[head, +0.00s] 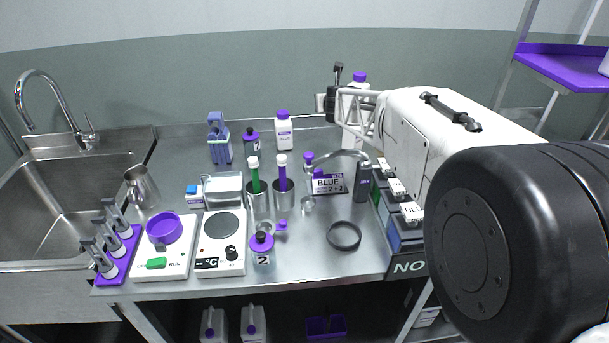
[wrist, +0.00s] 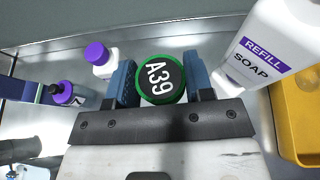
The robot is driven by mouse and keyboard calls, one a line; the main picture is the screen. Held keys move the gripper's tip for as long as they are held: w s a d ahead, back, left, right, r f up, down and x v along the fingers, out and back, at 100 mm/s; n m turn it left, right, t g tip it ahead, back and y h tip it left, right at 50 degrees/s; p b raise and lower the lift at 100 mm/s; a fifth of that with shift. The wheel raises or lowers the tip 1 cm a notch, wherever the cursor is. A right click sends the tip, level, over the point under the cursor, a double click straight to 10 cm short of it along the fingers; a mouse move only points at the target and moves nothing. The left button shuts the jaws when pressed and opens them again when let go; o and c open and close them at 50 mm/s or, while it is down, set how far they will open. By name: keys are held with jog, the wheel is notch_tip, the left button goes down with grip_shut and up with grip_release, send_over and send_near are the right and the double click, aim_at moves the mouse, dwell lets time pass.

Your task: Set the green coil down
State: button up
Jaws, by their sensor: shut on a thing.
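The green coil (wrist: 161,79) shows in the wrist view as a round piece with a green rim and a black face marked A39. My gripper (wrist: 161,84) has its two blue fingers on either side of the coil, shut on it. The coil's underside is hidden, so I cannot tell whether it touches a surface. In the head view my white arm reaches in from the right towards the back of the bench, and it hides the fingers and the coil.
In the wrist view a soap refill bottle (wrist: 262,50) stands close on the right, beside a yellow object (wrist: 298,115). A purple-capped white bottle (wrist: 102,62) is on the left. In the head view a dark ring (head: 344,236) lies on the steel bench (head: 310,265), near the BLUE sign (head: 328,184).

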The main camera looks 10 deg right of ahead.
jog(key=a+f+n+y, duration=0.1)
jog(key=n+y, duration=0.1)
jog(key=w+a+f+n+g+y, duration=0.1)
jog(key=y, duration=0.1)
jog(key=shift+a+f+n, duration=0.1)
jog(key=shift+n, duration=0.3)
jog(key=s+a+f+n+g+y, duration=0.2)
jog(key=s+f+n+g+y, duration=0.3)
jog(key=n+g+y, duration=0.3)
jog(key=shift+s+a+f+n+g, duration=0.15)
jog(key=shift+f+n+g, duration=0.75)
jog(key=shift+n, duration=0.7)
jog(key=shift+f, duration=3.15)
jog(key=shift+f, duration=1.85)
